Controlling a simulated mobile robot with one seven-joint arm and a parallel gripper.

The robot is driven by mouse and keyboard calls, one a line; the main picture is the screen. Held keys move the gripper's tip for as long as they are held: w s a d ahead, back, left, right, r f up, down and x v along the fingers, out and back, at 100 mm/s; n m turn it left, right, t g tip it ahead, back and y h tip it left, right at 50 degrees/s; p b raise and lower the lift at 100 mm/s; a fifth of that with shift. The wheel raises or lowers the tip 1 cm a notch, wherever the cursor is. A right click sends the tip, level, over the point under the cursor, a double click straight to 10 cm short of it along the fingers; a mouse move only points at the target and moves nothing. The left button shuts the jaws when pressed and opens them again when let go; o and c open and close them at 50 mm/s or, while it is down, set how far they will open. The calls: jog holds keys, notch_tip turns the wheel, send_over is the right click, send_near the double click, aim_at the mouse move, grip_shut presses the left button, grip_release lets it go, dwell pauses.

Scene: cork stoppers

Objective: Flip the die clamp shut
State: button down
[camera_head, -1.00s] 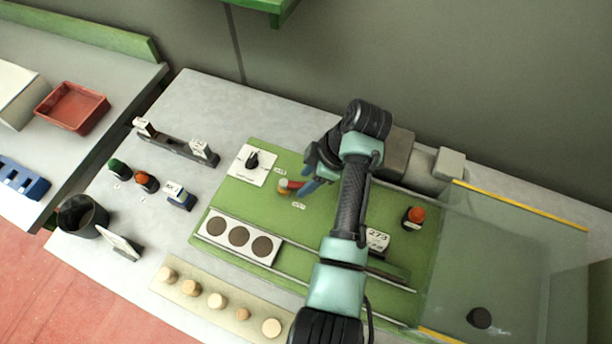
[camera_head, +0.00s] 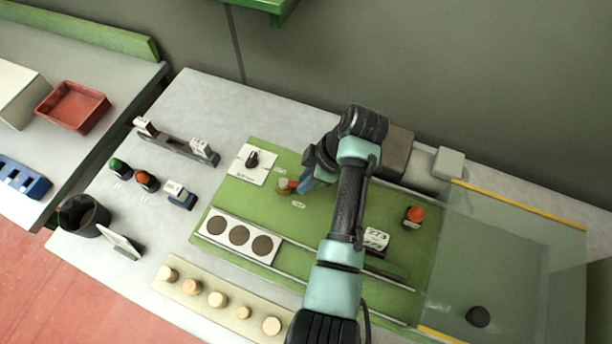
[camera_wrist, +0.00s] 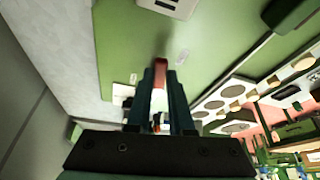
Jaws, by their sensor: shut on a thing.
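The die clamp (camera_head: 284,186) is a small tan post with a red lever, standing on the green plate (camera_head: 330,215) of the machine. My gripper (camera_head: 302,184) is at the clamp's right side, its blue fingers shut on the red lever. In the wrist view my gripper (camera_wrist: 160,95) points away from the camera, and the red lever (camera_wrist: 160,72) shows between the fingertips. The clamp's base is hidden in the wrist view, and the lever's exact angle is hard to tell. Two small white labels lie on the plate, above and below the clamp.
A white plate with a black knob (camera_head: 252,160) sits left of the clamp. A strip with dark round discs (camera_head: 239,237) lies below, with cork stoppers (camera_head: 217,299) in front. An orange button (camera_head: 415,215) and a clear guard (camera_head: 520,260) are to the right.

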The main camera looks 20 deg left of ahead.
jog(key=shift+s+r+m+t+p, duration=0.25)
jog(key=shift+s+m+p, duration=0.2)
jog(key=shift+m+p, duration=0.45)
jog(key=shift+s+f+m+t, duration=0.1)
jog(key=shift+f+m+t, duration=0.15)
jog(key=shift+m, duration=0.25)
jog(key=c, duration=0.8)
grip_release()
jog(key=shift+d, duration=0.1)
jog(key=v, duration=1.3)
